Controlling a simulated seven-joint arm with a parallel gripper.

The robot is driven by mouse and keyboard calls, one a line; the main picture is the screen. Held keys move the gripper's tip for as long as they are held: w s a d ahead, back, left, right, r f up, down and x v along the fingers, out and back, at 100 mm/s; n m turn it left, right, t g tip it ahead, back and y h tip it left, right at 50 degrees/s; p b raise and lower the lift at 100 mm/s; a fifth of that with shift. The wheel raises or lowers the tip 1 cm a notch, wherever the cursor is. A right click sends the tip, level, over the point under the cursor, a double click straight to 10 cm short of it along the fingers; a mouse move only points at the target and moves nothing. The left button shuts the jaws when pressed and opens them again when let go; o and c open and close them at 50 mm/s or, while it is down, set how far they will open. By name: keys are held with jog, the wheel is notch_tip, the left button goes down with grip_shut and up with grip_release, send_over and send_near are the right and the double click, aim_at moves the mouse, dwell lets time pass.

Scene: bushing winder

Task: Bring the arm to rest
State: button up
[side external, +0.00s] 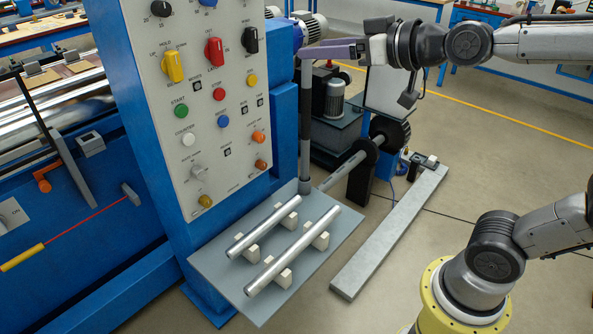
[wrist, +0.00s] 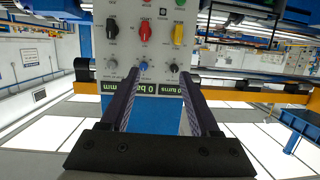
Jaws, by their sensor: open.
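My gripper (side external: 304,52) is at the top of the side view, with its purple-grey fingers pointing left towards the blue cabinet's control panel (side external: 205,110). In the wrist view my gripper (wrist: 159,75) has its two dark fingers apart with nothing between them. The panel (wrist: 120,45), with several coloured knobs, lies beyond the fingertips and appears upside down. Two dark displays with green text, one reading "0 turns", show between and beside the fingers. Whether the fingertips touch anything cannot be told.
A grey shelf (side external: 212,270) holds two metal rods (side external: 304,250) on pale blocks below the panel. A grey post (side external: 305,130) stands just under my fingers. A shaft with black discs (side external: 365,150) and a long grey bar (side external: 390,235) lie right of it. Open floor (side external: 480,150) is further right.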

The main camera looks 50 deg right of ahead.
jog(key=s+d+f+g, duration=0.1)
jog(key=s+f+g, duration=0.8)
jog(key=s+f, duration=0.7)
jog(key=s, duration=0.3)
jog(key=shift+d+f+g+h, duration=0.2)
jog(key=shift+d+g+h, duration=0.1)
jog(key=shift+d+h, duration=0.1)
